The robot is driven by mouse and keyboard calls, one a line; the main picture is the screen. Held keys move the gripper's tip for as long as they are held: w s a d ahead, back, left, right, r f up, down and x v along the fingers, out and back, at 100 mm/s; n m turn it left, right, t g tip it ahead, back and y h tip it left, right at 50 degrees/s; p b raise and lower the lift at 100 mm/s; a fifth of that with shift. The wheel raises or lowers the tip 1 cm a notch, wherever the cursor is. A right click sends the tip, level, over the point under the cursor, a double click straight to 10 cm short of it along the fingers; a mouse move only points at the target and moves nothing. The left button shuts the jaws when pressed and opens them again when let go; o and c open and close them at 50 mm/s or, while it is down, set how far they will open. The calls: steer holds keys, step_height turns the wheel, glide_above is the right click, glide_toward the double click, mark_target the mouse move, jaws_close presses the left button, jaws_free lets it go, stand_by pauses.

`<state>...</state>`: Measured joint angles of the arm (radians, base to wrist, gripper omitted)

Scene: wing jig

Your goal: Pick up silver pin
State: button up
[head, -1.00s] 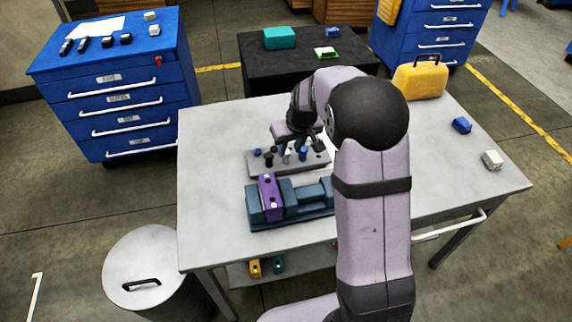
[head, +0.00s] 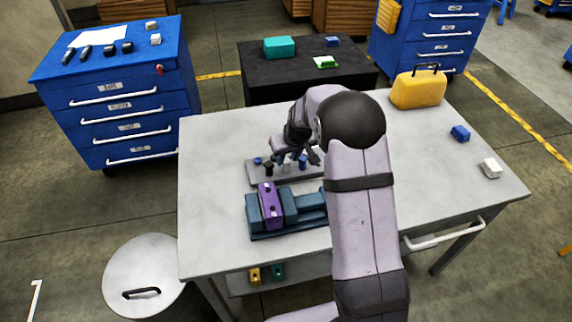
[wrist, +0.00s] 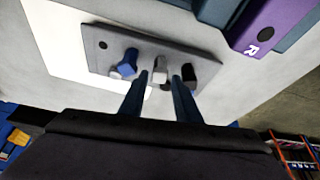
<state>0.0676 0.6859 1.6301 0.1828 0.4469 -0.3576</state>
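The silver pin (wrist: 158,66) stands on the grey pin plate (wrist: 210,46) in the wrist view, between and just beyond my fingertips. My gripper (wrist: 160,78) is open, its two dark blue fingers apart with a gap around the pin's line. I cannot tell whether either finger touches it. A blue pin (wrist: 129,60) stands to the left and a black pin (wrist: 188,70) to the right, close to the fingers. In the head view my gripper (head: 288,160) is low over the plate (head: 258,178), and the silver pin is hard to separate from the fingers.
A blue-grey vise-like fixture (head: 312,203) with a purple block (head: 270,205) is in front of the plate. A yellow case (head: 418,90), a blue block (head: 460,133) and a white block (head: 491,168) stand at the right. The table's left side (head: 212,190) is clear.

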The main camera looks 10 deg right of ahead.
mark_target(286, 160)
steer(key=shift+p+x, duration=0.65)
steer(key=shift+x, duration=1.25)
steer(key=shift+w, duration=0.1)
jaws_close()
steer(key=shift+r, duration=0.15)
step_height(286, 160, up, 10)
steer(key=b, duration=0.2)
steer(key=shift+b, duration=0.4)
